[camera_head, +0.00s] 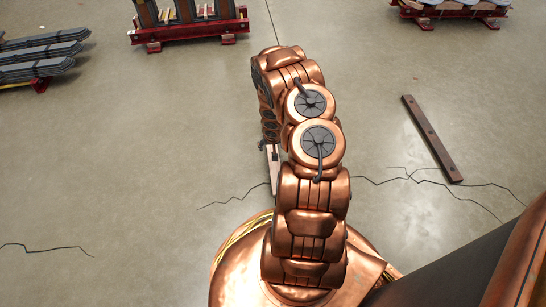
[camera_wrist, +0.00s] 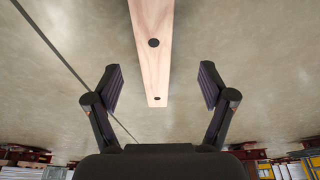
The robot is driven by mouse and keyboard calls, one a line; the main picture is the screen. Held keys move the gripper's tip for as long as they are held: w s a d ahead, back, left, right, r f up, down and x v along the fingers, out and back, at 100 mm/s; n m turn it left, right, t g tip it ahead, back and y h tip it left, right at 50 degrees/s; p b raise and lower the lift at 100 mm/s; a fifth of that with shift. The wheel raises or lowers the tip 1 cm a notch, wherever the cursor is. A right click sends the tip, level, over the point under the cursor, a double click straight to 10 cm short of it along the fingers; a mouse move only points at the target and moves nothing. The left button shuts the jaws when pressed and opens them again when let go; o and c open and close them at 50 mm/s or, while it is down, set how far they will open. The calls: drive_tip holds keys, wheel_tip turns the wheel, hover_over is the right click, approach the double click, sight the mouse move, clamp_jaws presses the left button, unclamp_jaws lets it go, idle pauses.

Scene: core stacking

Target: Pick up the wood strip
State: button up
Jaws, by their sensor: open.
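A pale wood strip (camera_wrist: 153,62) with dark round holes runs down from the top edge of the wrist view. Its near end lies between the two fingers of my gripper (camera_wrist: 162,88). The fingers are spread wide, with a gap on each side of the strip, and neither touches it. In the head view only a small pale piece of the strip (camera_head: 273,168) shows at the left of my copper arm, and the arm hides the rest. My gripper is mostly hidden there too. How far the fingers are from the strip in height is unclear.
A separate dark brown strip (camera_head: 432,138) with holes lies on the floor to the right. Red-based racks (camera_head: 190,32) stand at the back, with another rack (camera_head: 455,10) at the back right. Dark grey bars (camera_head: 40,55) lie at the far left. The cracked concrete floor between is clear.

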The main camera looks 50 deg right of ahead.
drive_tip(key=shift+b+x, duration=0.4)
drive_tip(key=shift+x, duration=0.8)
drive_tip(key=f+b, duration=0.1)
drive_tip(key=d+f+b, duration=0.1)
drive_tip(key=f, duration=0.1)
drive_tip(key=shift+s+f, duration=0.15)
drive_tip(key=shift+d+f, duration=0.1)
drive_tip(key=shift+f, duration=0.65)
clamp_jaws()
drive_tip(key=shift+r, duration=0.15)
